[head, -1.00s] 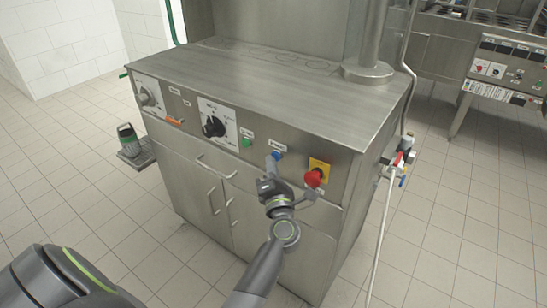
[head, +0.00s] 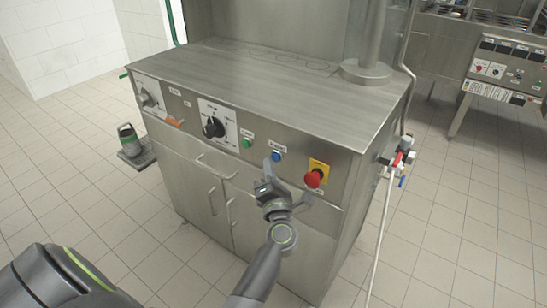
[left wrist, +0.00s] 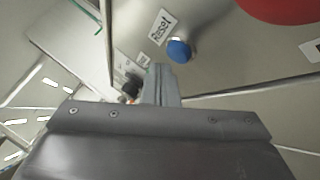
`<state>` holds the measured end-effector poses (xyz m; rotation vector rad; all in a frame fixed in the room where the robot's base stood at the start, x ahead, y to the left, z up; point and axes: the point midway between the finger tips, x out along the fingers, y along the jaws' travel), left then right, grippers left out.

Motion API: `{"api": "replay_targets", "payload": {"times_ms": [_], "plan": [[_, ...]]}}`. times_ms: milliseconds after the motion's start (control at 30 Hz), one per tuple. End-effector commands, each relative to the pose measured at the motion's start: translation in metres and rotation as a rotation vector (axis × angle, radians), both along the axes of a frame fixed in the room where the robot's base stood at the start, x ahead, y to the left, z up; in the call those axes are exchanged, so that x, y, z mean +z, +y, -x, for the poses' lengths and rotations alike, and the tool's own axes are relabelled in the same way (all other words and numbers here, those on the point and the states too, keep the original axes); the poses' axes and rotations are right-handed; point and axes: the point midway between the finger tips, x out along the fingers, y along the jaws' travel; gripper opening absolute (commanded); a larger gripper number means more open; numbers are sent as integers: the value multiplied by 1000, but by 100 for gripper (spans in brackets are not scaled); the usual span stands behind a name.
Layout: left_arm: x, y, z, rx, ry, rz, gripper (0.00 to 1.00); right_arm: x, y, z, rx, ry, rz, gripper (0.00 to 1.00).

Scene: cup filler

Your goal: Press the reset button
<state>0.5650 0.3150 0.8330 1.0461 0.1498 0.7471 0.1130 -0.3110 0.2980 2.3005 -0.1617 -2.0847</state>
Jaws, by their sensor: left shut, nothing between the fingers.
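The blue reset button (head: 276,155) sits on the steel cabinet's front panel, between a green button and a red knob. In the left wrist view the blue button (left wrist: 179,50) shows beside a "Reset" label (left wrist: 163,27). My left gripper (head: 267,164) is shut and empty, its tips just below and left of the blue button in the head view. My right gripper is not in view.
On the panel are a green button (head: 247,142), a red knob on a yellow plate (head: 314,178), and a black dial (head: 213,127). Cabinet doors with handles lie below. Pipes and valves (head: 404,150) are at the cabinet's right side. The tiled floor around is mostly clear.

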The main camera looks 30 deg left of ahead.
Motion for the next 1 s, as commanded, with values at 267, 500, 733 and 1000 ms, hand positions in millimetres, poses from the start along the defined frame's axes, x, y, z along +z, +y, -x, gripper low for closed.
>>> {"api": "replay_targets", "payload": {"times_ms": [267,500,733,1000], "plan": [[0,1,11,2,3,2,0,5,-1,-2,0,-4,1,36],[0,3,35,1,2,2,0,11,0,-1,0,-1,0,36],[0,4,56,0,1,3,0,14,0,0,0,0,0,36],[-1,5,60,0,1,1,0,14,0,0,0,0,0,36]]}}
